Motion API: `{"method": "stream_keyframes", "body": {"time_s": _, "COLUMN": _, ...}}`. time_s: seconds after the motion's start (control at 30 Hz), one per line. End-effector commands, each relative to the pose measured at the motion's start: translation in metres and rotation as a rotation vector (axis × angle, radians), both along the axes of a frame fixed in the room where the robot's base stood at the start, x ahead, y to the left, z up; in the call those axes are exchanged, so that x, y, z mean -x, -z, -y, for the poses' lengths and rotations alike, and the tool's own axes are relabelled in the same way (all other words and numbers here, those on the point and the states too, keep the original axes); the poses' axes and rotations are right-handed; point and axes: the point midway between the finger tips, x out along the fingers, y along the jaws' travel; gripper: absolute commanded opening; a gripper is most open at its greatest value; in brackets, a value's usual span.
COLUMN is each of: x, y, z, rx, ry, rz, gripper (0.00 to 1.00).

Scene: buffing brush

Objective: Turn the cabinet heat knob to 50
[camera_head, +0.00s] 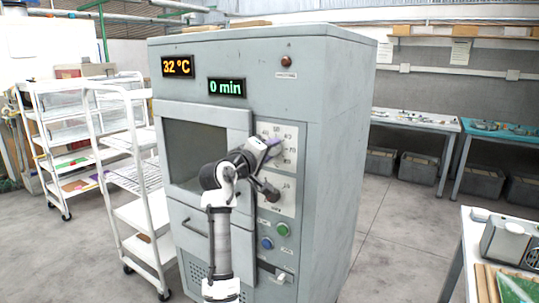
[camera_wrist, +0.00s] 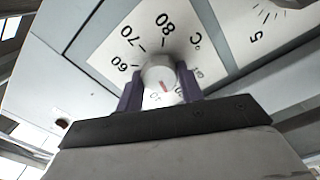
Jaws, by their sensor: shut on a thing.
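The heat knob (camera_wrist: 158,72) is a round, light grey knob with a red pointer line on its face. It sits on a white dial plate (camera_wrist: 105,57) marked 60, 70, 80 and °C. My gripper (camera_wrist: 160,88) has its two purple fingers closed on either side of it. The red line points toward the lower part of the wrist view, away from 70 and 80. The numbers near it are partly hidden and too blurred to read surely. In the head view my gripper (camera_head: 268,147) is at the cabinet's (camera_head: 338,130) upper dial plate and hides the knob.
The cabinet displays read 32 °C (camera_head: 178,66) and 0 min (camera_head: 227,87). A second dial lies just below, partly behind my arm, with a green button (camera_head: 282,229) and a blue button (camera_head: 266,243) under it. A white rack trolley (camera_head: 135,180) stands left.

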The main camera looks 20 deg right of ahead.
Motion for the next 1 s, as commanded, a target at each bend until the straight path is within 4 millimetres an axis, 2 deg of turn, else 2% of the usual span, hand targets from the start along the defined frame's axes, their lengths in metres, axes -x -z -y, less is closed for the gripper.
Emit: {"method": "stream_keyframes", "body": {"time_s": 1.0, "x": 0.0005, "y": 0.0018, "z": 0.0001, "rx": -0.592, "ry": 0.0, "rz": 0.757, "gripper": 0.14}}
